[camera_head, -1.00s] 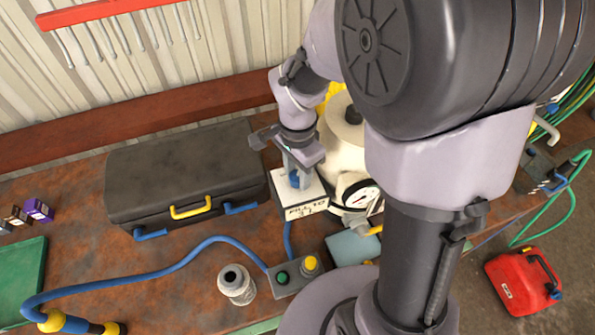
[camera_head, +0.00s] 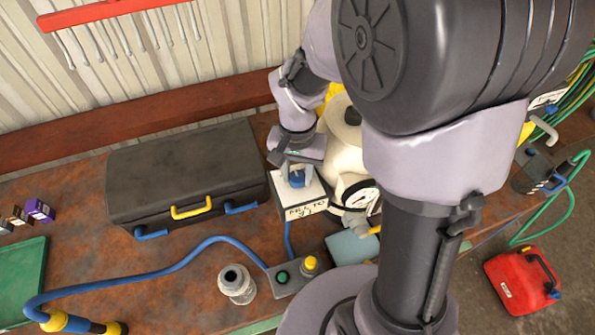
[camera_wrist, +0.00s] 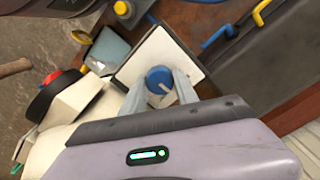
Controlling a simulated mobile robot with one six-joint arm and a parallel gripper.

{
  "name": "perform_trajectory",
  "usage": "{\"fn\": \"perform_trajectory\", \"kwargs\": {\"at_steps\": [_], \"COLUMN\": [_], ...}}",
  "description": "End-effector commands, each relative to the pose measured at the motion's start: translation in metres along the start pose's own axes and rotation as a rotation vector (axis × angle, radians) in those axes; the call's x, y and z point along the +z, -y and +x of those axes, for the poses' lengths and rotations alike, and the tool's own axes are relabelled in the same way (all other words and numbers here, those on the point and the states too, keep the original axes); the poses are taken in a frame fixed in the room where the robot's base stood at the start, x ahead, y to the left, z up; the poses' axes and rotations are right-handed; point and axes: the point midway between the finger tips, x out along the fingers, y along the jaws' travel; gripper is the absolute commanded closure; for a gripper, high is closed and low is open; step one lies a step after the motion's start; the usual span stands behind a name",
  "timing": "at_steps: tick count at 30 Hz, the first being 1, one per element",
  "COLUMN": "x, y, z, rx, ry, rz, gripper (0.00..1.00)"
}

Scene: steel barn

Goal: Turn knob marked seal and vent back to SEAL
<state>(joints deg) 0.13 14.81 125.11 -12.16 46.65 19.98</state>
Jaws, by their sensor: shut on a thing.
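A blue round knob (camera_wrist: 160,80) with a pale pointer line sits on top of a white box (camera_wrist: 190,47). In the head view the knob (camera_head: 297,180) shows below my wrist, and the white box (camera_head: 303,207) has dark lettering on its front, only partly legible. My gripper (camera_wrist: 161,88) is shut on the knob, one finger on each side of it. It also shows in the head view (camera_head: 297,174), reaching down from above. No SEAL or VENT marking can be read in either view.
A black toolbox (camera_head: 180,165) stands just left of the white box. A cream tank with a gauge (camera_head: 361,197) is close on its right. A control box (camera_head: 290,278) with green and yellow buttons and a blue hose (camera_head: 200,246) lie in front.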

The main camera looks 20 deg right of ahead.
Motion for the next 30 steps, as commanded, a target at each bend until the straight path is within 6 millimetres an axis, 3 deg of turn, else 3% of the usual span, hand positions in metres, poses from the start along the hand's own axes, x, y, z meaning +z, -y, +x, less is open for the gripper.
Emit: {"fn": "perform_trajectory", "kwargs": {"at_steps": [15, 30], "x": [-0.0006, -0.0009], "y": [0.0005, 0.0007], "z": [-0.0015, -0.0011], "rx": [-0.001, -0.001], "ry": [-0.002, -0.003], "rz": [-0.423, -0.594], "gripper": [1.00, 1.00]}}
